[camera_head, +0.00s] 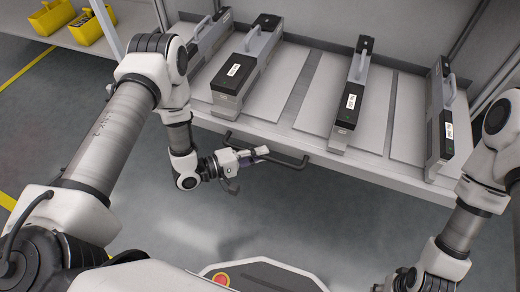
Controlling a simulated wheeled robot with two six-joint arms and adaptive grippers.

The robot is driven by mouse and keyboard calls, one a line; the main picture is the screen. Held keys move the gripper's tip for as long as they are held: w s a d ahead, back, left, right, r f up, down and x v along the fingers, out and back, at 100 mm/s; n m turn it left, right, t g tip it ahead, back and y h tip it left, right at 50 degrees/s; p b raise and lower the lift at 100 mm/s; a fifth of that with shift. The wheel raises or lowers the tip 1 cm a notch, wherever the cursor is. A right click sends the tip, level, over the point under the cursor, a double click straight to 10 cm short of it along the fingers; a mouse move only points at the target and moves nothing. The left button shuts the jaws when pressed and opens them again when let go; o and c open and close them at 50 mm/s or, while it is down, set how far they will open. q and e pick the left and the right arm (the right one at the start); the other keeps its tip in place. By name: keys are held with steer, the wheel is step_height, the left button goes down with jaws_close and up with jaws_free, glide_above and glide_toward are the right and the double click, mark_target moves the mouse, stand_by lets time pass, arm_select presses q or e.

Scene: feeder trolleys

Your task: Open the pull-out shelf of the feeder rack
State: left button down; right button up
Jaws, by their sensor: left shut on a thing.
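The pull-out shelf (405,177) of the feeder rack is a light grey tray with a raised front lip. A dark bar handle (291,162) is fixed along the front of the shelf, left of its middle. My left gripper (262,152) is at this handle and shut on it, with its fingers covering the middle of the bar. My right arm comes in from the right; its gripper is not visible, and the arm runs down to the bottom edge of the picture.
Several grey and black feeders (354,85) with white labels and top handles stand on the shelf. Yellow bins (86,28) sit on a neighbouring rack at the upper left. The grey floor (60,110) at the left is clear.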

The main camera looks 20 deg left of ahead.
arm_select(q)
steer(key=shift+s, duration=0.45)
steer(key=c, duration=1.1)
jaws_free()
steer(key=shift+c, duration=0.2)
steer(key=v, duration=1.2)
